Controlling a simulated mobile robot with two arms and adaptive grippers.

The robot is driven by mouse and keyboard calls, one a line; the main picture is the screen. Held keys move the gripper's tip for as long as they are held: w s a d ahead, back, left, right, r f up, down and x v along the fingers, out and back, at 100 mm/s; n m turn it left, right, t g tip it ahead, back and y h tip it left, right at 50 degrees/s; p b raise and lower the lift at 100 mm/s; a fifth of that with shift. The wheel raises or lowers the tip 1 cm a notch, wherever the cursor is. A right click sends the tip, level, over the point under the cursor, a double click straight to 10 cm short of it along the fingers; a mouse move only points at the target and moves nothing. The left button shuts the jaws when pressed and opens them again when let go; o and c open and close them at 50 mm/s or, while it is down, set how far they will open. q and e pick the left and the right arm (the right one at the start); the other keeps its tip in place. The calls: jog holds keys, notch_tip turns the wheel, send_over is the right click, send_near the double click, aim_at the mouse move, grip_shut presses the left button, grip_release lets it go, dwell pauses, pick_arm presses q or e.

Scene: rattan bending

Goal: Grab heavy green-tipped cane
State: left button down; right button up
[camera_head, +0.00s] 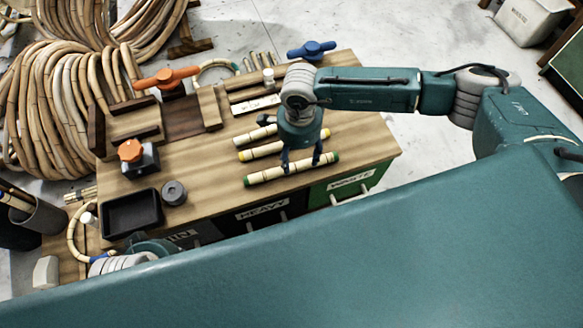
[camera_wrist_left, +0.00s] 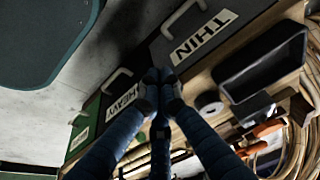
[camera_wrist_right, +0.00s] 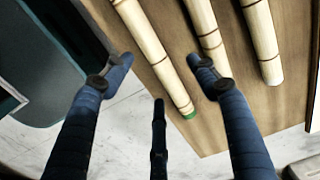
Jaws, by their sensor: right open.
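The green-tipped cane (camera_head: 262,178) lies on the wooden bench top near its front edge, pale with dark bands and green ends. My right gripper (camera_head: 301,163) is right over it, fingers pointing down. In the right wrist view the cane (camera_wrist_right: 150,50) runs between the spread fingers, its green end showing; the gripper (camera_wrist_right: 158,73) is open. I cannot tell whether the fingers touch the cane. A yellow-tipped cane (camera_head: 262,151) lies behind it. My left gripper (camera_wrist_left: 160,85) has its fingers drawn together, empty, in front of the bench's bins.
Another cane (camera_head: 250,136) lies behind the yellow-tipped one. A black tray (camera_head: 130,213), a dark roll (camera_head: 174,192) and an orange-knobbed clamp (camera_head: 131,151) stand at left. Labelled HEAVY (camera_head: 262,208) and WASTE (camera_head: 349,181) bin fronts line the bench front. The bench's right end is clear.

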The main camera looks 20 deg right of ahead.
aim_at(297, 167)
jog(key=f, duration=0.4)
jog(key=shift+s+a+f+b, duration=0.15)
jog(key=shift+s+f+b, duration=0.2)
jog(key=shift+b, duration=0.05)
pick_arm(q)
jog(key=shift+v, duration=1.2)
jog(key=shift+a, duration=0.1)
pick_arm(e)
jog(key=shift+c, duration=0.2)
jog(key=c, duration=1.3)
jog(key=shift+o, duration=0.2)
jog(key=shift+r, duration=0.1)
